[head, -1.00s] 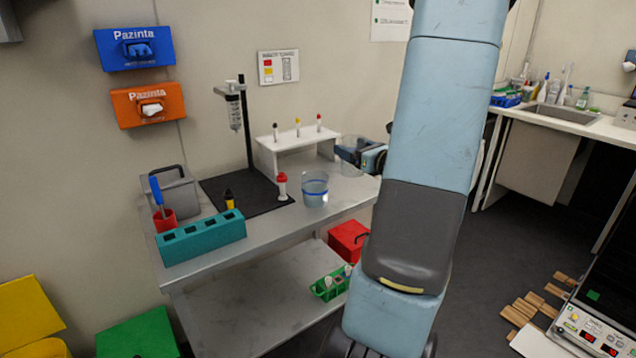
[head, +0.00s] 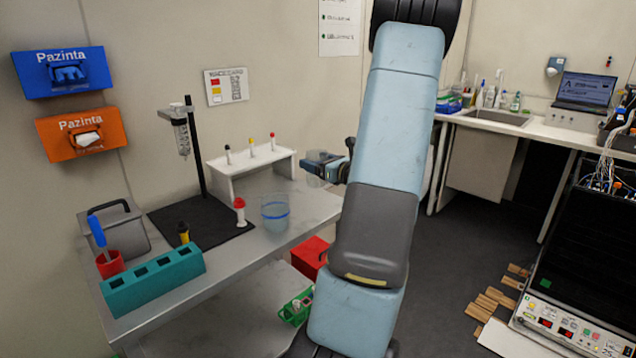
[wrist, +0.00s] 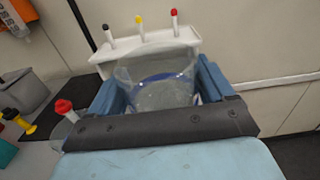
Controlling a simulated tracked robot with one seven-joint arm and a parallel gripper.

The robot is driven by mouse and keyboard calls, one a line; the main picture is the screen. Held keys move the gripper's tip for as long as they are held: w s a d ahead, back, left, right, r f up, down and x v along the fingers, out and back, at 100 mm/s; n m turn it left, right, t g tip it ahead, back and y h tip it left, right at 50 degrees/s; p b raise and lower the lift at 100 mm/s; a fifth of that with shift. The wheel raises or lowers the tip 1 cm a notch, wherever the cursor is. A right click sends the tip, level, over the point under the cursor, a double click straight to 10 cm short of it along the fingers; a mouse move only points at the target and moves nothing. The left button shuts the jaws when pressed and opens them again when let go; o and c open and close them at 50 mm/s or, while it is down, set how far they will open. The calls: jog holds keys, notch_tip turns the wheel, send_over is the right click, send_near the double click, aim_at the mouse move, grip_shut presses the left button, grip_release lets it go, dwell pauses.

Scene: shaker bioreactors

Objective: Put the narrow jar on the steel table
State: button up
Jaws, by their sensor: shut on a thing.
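My gripper (head: 322,166) has its blue fingers shut around a clear jar (wrist: 158,88) with a blue band, which I take as the narrow jar. Its upper part stands upright between the fingers in the wrist view. In the head view the jar (head: 316,181) is mostly hidden by the fingers. It shows near the right end of the steel table (head: 235,250), right of the white rack. I cannot tell whether its base touches the table. Another clear vessel with a blue band (head: 275,213) stands on the tabletop, left of my gripper.
The white rack (head: 250,165) with three capped tubes stands behind. A red-capped tube (head: 240,213), a dropper stand (head: 192,150) and a teal block (head: 152,282) occupy the tabletop's left. Bare steel shows in front of the vessel. A red box (head: 309,257) sits below.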

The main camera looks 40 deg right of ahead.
jog(key=shift+w+d+f, duration=0.5)
jog(key=shift+d+f, duration=0.05)
jog(key=shift+f, duration=0.9)
jog(key=shift+w+d+f, duration=0.5)
jog(key=shift+d+f, duration=0.05)
jog(key=shift+f, duration=0.85)
jog(key=shift+w+d+f, duration=0.5)
jog(key=shift+d+f, duration=0.05)
jog(key=shift+f, duration=0.9)
jog(key=o, duration=1)
jog(key=shift+f, duration=0.1)
